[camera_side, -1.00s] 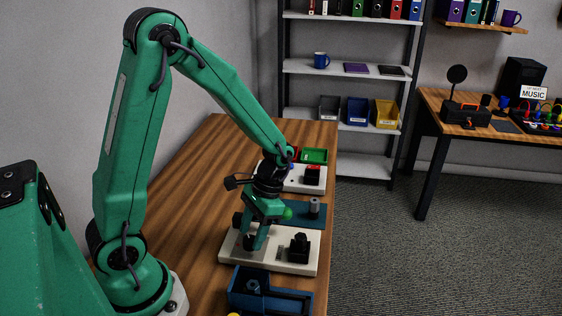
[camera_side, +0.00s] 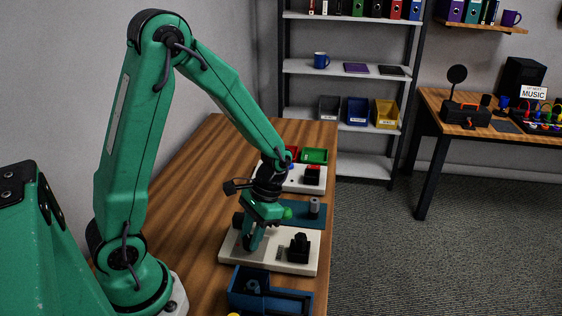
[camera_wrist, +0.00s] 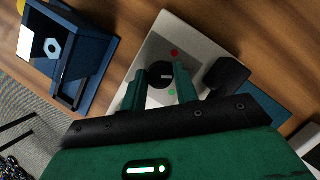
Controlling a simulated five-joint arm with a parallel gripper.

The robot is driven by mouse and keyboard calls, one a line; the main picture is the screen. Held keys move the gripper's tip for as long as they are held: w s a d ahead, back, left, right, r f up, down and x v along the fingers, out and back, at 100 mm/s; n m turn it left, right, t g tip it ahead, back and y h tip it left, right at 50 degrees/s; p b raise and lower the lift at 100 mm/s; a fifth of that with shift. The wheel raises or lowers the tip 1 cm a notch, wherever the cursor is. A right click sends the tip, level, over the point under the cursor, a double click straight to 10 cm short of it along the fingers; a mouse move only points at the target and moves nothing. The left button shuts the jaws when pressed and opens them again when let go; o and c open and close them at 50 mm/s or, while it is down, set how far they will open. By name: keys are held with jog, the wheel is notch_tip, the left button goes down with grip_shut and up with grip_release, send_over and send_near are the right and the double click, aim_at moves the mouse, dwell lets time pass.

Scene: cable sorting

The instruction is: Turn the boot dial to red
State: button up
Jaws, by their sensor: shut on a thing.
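The boot dial (camera_wrist: 160,70) is a round black knob on a grey plate, with a short pale mark on its face. In the wrist view a red dot (camera_wrist: 174,52) lies above it and a green dot (camera_wrist: 172,93) below it. The pale mark appears to point right, between the dots. My gripper (camera_wrist: 160,82) is shut on the dial, with one green finger on each side. In the side view my gripper (camera_side: 250,247) is down on the cream board (camera_side: 230,258), and its fingers hide the dial there.
A black block (camera_side: 299,248) stands on the board just right of my gripper. A blue bin (camera_side: 245,301) is at the near edge. A blue-green mat (camera_side: 300,221) with a grey cylinder (camera_side: 314,207) lies behind. Red and green trays (camera_side: 314,156) are farther back. Bare wood lies left.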

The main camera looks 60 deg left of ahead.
jog(key=shift+o, duration=0.2)
jog(key=shift+a+n, duration=0.15)
jog(key=shift+n, duration=1.05)
jog(key=shift+s, duration=0.1)
jog(key=o, duration=0.9)
jog(key=shift+o, duration=0.2)
jog(key=shift+r, duration=0.15)
jog(key=v, duration=0.7)
jog(key=shift+r, duration=0.25)
